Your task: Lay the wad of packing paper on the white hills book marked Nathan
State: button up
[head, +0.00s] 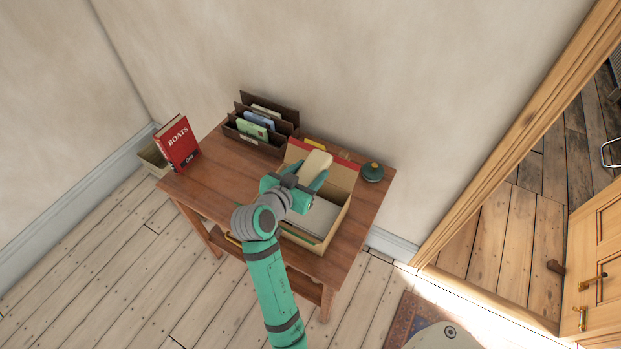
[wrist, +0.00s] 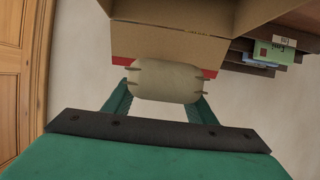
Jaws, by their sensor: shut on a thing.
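My gripper (head: 305,178) is shut on the wad of packing paper (head: 317,163), a pale tan bundle, above the open cardboard box on the table. In the wrist view the wad (wrist: 165,82) sits between my two green fingers (wrist: 163,104), with the box behind it. A flat pale grey-white thing (head: 320,217) lies inside the box. It may be a book, but I can make out no hills or name on it. My arm and gripper hide part of the box's inside.
The cardboard box (head: 341,205) stands on the wooden table (head: 222,177). A dark sorter (head: 271,139) with several booklets stands behind, left of the box. A red BOATS book (head: 178,144) stands at the left edge. A green round object (head: 372,172) is at right.

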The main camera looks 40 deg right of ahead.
aim_at(311, 179)
jog(key=shift+w+d+f, duration=0.1)
jog(key=shift+d+f, duration=0.05)
jog(key=shift+f, duration=0.8)
jog(key=shift+d+f, duration=0.1)
jog(key=shift+f, duration=0.8)
jog(key=shift+f, duration=0.15)
jog(key=o, duration=1)
jog(key=shift+o, duration=0.2)
jog(key=v, duration=1.2)
jog(key=shift+r, duration=0.25)
jog(key=shift+w, duration=0.15)
